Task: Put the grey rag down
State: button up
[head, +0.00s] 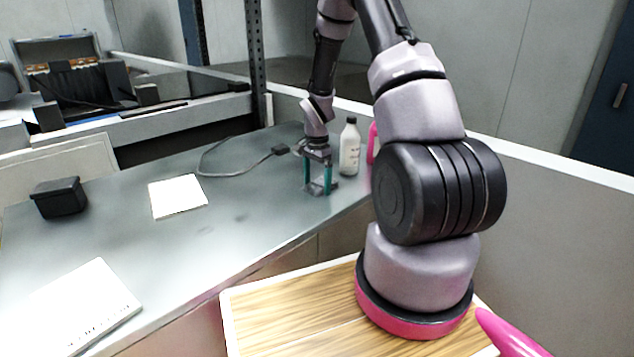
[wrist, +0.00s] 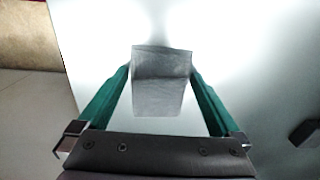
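The grey rag (wrist: 162,85) is a small folded block between the two green fingers of my gripper (wrist: 161,72) in the wrist view. The fingertips meet its left and right sides, and no gap shows there. In the head view my gripper (head: 318,188) points down low over the right part of the grey table (head: 240,215). The rag shows there as a small grey shape (head: 316,187) between the fingers. I cannot tell whether its underside touches the table.
A white bottle (head: 350,150) stands just right of my gripper, with a pink thing (head: 372,143) behind my arm. A white sheet (head: 178,196), a black box (head: 59,198) and a white booklet (head: 80,308) lie farther left. Bare tabletop lies between.

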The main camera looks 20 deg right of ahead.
jog(key=shift+r, duration=0.1)
notch_tip(320, 180, up, 12)
notch_tip(320, 180, up, 18)
jog(key=n+t, duration=0.3)
jog(key=n, duration=0.1)
send_over(317, 184)
jog(key=s+a, duration=0.3)
jog(key=s, duration=0.5)
jog(key=s+a+r+n+t+y, duration=0.1)
jog(key=s+r, duration=0.3)
jog(key=s, duration=0.4)
jog(key=s+a+r+n+t+y, duration=0.1)
jog(key=s+a+r+n+t, duration=0.2)
jog(key=s, duration=0.6)
notch_tip(317, 184, up, 2)
jog(key=shift+a+r+n, duration=0.25)
jog(key=shift+a+n, duration=0.05)
jog(key=shift+n, duration=0.5)
jog(key=shift+w+d, duration=0.1)
jog(key=shift+w, duration=0.05)
